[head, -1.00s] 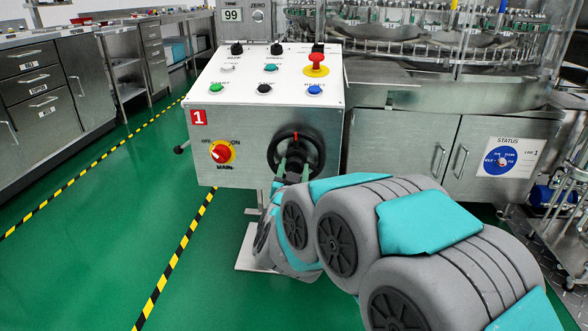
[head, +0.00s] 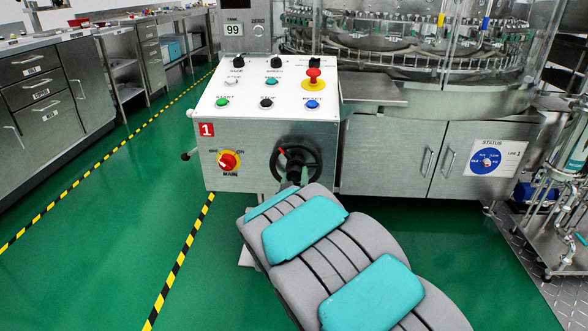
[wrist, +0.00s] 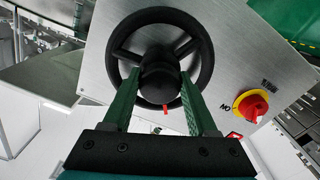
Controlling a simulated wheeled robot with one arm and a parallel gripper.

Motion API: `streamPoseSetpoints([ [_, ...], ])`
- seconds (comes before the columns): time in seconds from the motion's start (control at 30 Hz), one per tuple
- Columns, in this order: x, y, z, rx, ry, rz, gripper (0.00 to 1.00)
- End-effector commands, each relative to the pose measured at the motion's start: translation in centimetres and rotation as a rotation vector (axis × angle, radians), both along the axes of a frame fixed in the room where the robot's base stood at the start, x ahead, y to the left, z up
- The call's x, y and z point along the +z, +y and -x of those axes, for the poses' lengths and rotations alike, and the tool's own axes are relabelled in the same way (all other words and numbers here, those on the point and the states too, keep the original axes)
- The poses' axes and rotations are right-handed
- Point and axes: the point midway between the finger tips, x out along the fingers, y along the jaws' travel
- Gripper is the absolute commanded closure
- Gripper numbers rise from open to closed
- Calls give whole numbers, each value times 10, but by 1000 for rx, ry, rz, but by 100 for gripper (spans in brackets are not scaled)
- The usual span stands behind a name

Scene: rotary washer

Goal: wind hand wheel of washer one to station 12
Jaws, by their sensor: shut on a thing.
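The black hand wheel (head: 313,155) sits on the front of the control box marked with a red "1" (head: 207,130). A red mark (head: 281,151) is at the wheel's upper left in the head view. In the wrist view the wheel (wrist: 205,50) fills the top middle, and the red mark (wrist: 166,108) shows between the fingers. My gripper (wrist: 158,90) has its two green fingers on either side of the wheel's black hub, shut on it. In the head view my arm hides most of the gripper and the wheel's lower edge.
A red main switch (head: 229,161) is left of the wheel. A red emergency button (head: 313,76) and several knobs and buttons are on the sloped top. Steel cabinets (head: 385,155) are right; green floor is open left.

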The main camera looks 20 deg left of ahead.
Motion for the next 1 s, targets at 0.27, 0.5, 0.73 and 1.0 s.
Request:
streamPoseSetpoints([
  [0.27, 3, 0, 0, 2, -64, 258, 100],
  [0.5, 3, 0, 0, 3, -117, 478, 100],
  [0.73, 2, 0, 0, 2, -164, 669, 100],
  [1.0, 1, 0, 0, 2, -202, 829, 100],
])
